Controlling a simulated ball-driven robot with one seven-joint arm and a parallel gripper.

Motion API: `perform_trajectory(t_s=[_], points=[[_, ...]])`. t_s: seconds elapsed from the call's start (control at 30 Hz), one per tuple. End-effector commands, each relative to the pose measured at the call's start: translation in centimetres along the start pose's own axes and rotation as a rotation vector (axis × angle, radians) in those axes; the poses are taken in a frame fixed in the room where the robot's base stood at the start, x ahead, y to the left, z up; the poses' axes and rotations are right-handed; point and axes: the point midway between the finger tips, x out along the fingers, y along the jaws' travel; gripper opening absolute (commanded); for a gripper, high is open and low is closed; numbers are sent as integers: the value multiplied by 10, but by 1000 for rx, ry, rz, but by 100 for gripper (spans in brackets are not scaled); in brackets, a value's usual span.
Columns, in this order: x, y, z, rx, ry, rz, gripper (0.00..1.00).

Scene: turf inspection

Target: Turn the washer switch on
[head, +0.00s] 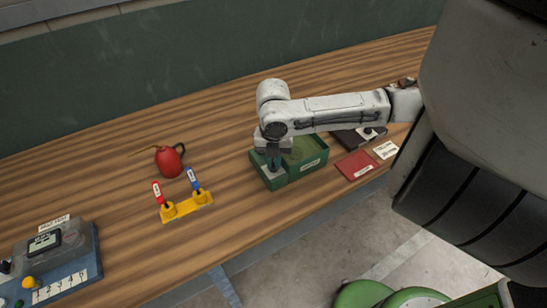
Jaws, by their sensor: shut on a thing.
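A green box (306,170) with a raised rim and a small white label on its front stands near the front edge of the wooden bench. My gripper (272,165) points down over the left part of this box. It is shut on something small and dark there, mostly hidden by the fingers. I cannot tell whether this is the washer switch or which way it is set; the label is too small to read. My arm reaches in from the right, above the box.
A yellow holder (187,207) carries a red-handled tool (158,191) and a blue-handled tool (193,179). A red can (168,161) stands behind. A grey-and-blue device (62,265) sits far left. A red booklet (357,165) and white card (386,150) lie right of the box.

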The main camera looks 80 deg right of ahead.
Motion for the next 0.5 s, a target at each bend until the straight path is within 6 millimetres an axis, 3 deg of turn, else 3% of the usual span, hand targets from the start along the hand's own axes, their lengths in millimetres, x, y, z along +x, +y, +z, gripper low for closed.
perform_trajectory(t_s=[0.5], points=[[-3, 1, 1, 491, -2, 5, 0]])
